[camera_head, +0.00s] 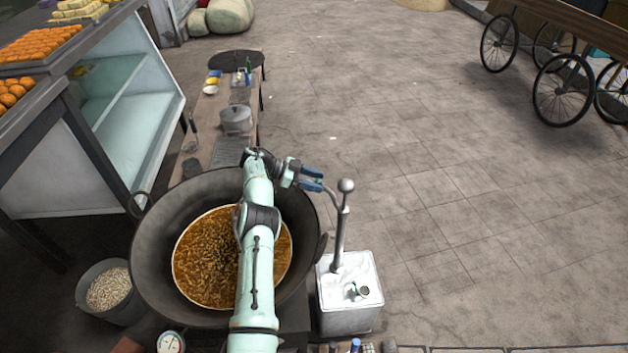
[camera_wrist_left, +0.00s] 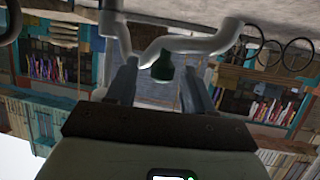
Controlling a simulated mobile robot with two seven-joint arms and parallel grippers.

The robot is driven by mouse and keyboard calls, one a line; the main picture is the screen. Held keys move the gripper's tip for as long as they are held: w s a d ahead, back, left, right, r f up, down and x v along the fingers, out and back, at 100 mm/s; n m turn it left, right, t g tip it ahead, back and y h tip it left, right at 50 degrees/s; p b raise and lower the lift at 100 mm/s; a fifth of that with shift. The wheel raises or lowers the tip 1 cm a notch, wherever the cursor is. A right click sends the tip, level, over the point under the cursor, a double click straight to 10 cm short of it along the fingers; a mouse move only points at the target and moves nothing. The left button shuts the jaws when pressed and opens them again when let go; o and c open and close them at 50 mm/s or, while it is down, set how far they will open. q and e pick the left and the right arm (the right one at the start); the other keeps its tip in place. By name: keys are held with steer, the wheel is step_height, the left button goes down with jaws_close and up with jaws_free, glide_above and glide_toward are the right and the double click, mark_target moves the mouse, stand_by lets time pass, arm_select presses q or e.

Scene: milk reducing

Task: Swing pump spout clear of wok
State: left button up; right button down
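The pump is a pale metal box (camera_head: 347,312) with an upright steel column (camera_head: 340,235) topped by a ball, standing right of the wok. Its thin curved spout (camera_head: 332,195) bends left towards the wok's upper right rim. The dark wok (camera_head: 155,235) holds a brown, bubbling liquid (camera_head: 205,265). My left arm reaches across the wok, and my left gripper (camera_head: 318,180) is by the spout's end, fingers apart. In the left wrist view, the grey spout pipe (camera_wrist_left: 190,45) crosses near the fingertips, with a dark green piece (camera_wrist_left: 162,66) between the fingers; contact is unclear. My right gripper is not in view.
A bucket of pale pieces (camera_head: 108,290) stands left of the wok. A low bench with a lidded pot (camera_head: 236,120) and small bowls runs behind it. A display case (camera_head: 130,110) is at left, a wheeled cart (camera_head: 570,70) at far right. Paving right of the pump is clear.

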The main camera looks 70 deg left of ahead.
arm_select(q)
steer(key=shift+r, duration=0.1)
step_height(320, 180, up, 20)
steer(key=p, duration=0.5)
steer(key=shift+p, duration=0.3)
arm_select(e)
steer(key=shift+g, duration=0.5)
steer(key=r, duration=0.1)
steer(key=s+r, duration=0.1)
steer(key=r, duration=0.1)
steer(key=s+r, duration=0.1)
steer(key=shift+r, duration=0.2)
